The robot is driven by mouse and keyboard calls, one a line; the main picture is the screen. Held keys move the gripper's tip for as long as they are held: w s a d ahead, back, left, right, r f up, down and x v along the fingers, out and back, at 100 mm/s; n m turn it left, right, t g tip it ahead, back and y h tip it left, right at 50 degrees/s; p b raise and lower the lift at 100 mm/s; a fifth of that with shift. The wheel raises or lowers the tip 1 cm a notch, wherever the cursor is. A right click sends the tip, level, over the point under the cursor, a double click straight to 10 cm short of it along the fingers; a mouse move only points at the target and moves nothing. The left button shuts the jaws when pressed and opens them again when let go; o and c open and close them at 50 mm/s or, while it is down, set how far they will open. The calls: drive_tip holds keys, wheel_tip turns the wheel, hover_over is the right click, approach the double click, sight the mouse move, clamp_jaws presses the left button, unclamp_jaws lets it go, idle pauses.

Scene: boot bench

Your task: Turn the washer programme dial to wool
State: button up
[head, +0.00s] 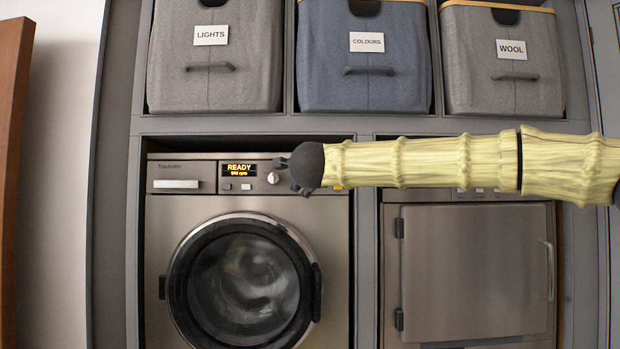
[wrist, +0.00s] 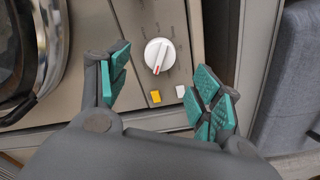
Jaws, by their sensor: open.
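The washer's programme dial (head: 272,178) is a small white round knob on its control panel, right of the display reading READY. In the wrist view the white dial (wrist: 159,53) has a red mark at its lower end; the marks around it are too small to read. My gripper (head: 288,176) is open at the dial's right edge in the head view. In the wrist view its teal-padded fingers (wrist: 161,68) stand apart, one on each side of the dial, with visible gaps. I cannot tell how far the fingertips are from the panel.
A yellow button (wrist: 155,97) and a white button (wrist: 180,91) sit below the dial in the wrist view. The washer door (head: 243,283) is shut beneath the panel. A second appliance (head: 470,265) stands right. Labelled baskets, including WOOL (head: 505,85), fill the shelf above.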

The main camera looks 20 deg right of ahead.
drive_tip(key=v, duration=0.5)
drive_tip(key=shift+s+a, duration=0.1)
drive_tip(key=shift+s, duration=0.25)
drive_tip(key=shift+f, duration=0.1)
